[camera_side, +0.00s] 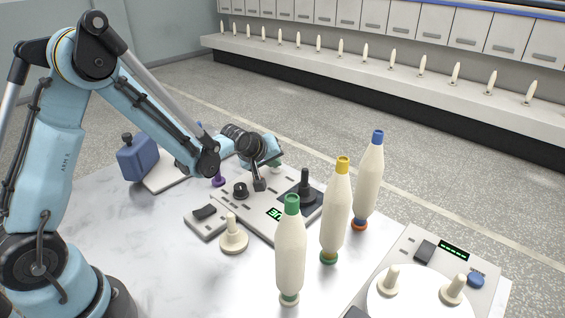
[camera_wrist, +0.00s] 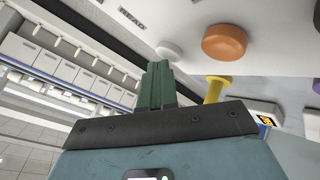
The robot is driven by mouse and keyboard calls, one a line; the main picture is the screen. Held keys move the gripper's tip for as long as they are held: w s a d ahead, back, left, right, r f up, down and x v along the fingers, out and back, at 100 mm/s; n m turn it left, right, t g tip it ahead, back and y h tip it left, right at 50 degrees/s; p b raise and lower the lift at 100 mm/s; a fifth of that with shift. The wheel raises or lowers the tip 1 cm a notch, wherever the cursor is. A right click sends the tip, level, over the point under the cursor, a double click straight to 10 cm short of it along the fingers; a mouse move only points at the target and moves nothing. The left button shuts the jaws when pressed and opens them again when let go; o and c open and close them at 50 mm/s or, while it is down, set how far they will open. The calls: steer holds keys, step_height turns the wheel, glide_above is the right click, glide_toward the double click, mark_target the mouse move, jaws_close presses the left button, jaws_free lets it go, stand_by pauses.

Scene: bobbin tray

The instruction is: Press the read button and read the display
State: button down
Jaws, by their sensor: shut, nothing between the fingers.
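In the wrist view, the printed word READ (camera_wrist: 130,18) is on a pale panel, with a white round button (camera_wrist: 168,50) near it. My gripper's dark green fingers (camera_wrist: 157,68) are shut and empty, their tips close to the white button; I cannot tell whether they touch. In the side view my gripper (camera_side: 274,164) is over the back of the central console, tips mostly hidden. The console's display (camera_side: 273,213) shows green characters, partly covered by a green-topped bobbin (camera_side: 290,250). A second display (camera_side: 453,250) on the right-hand unit has green characters too small to read.
An orange button (camera_wrist: 225,42) and a yellow knob (camera_wrist: 213,88) are close to my fingers. A yellow-topped bobbin (camera_side: 334,215) and a blue-topped bobbin (camera_side: 369,180) stand right of the console. A black joystick (camera_side: 305,188) rises from it.

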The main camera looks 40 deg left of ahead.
mark_target(273, 170)
steer(key=shift+r, duration=0.85)
steer(key=shift+r, duration=2.5)
steer(key=s+d+r+m, duration=0.1)
steer(key=s+d+m, duration=0.1)
steer(key=s, duration=0.5)
steer(key=s+d+r+m+g+h, duration=0.1)
steer(key=s+d+r+m, duration=0.1)
steer(key=s+m, duration=0.3)
steer(key=s+d+r+m+g, duration=0.1)
steer(key=s+m, duration=0.3)
steer(key=s, duration=0.6)
steer(key=shift+s+d+r+h, duration=0.15)
steer(key=shift+s+d+h, duration=0.2)
steer(key=shift+d, duration=0.4)
